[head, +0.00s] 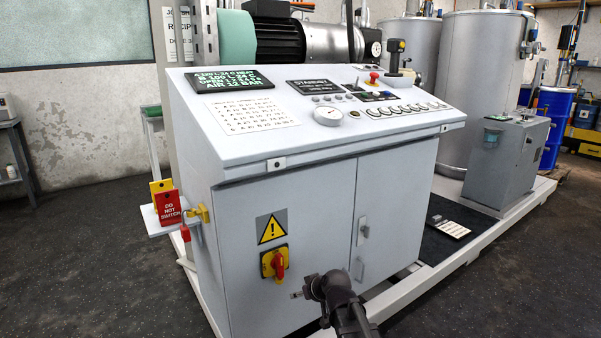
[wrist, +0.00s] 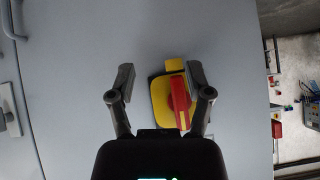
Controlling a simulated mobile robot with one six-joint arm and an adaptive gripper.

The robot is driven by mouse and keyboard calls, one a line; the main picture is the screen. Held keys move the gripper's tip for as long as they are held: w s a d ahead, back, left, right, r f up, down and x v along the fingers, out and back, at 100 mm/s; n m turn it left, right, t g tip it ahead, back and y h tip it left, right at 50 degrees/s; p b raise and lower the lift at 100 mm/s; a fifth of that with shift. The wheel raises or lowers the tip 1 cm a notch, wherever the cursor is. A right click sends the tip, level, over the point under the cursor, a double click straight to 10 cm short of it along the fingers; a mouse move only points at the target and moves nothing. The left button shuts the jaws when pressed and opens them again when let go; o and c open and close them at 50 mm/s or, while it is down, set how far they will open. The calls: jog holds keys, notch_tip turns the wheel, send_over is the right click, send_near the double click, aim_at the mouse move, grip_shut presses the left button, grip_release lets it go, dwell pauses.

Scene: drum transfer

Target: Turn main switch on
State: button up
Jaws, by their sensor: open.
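The main switch is a red handle on a yellow plate (head: 273,263), low on the left front panel of the grey cabinet (head: 240,220). The handle stands roughly upright in the head view. My gripper (head: 309,289) is to the right of the switch and slightly lower, in front of the doors. In the wrist view my gripper (wrist: 160,78) is open and empty. The red handle (wrist: 180,103) shows between the fingers but close to the right one, with the yellow plate (wrist: 160,98) behind. I cannot tell whether finger and handle touch.
A warning triangle (head: 271,228) is above the switch. A red "do not switch" tag (head: 168,207) and a red padlock (head: 185,233) hang at the cabinet's left side. The sloped console (head: 320,105) overhangs above. Dark floor lies open at left.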

jog(key=s+d+f+m+g+h+p, duration=0.3)
jog(key=s+d+m+g+h, duration=0.3)
jog(key=s+d, duration=1.1)
notch_tip(320, 180, up, 38)
jog(key=s+g+p, duration=0.1)
jog(key=p, duration=3.6)
jog(key=shift+s+a+p, duration=0.25)
jog(key=shift+s+p, duration=0.05)
jog(key=shift+s, duration=0.05)
jog(key=shift+r, duration=0.1)
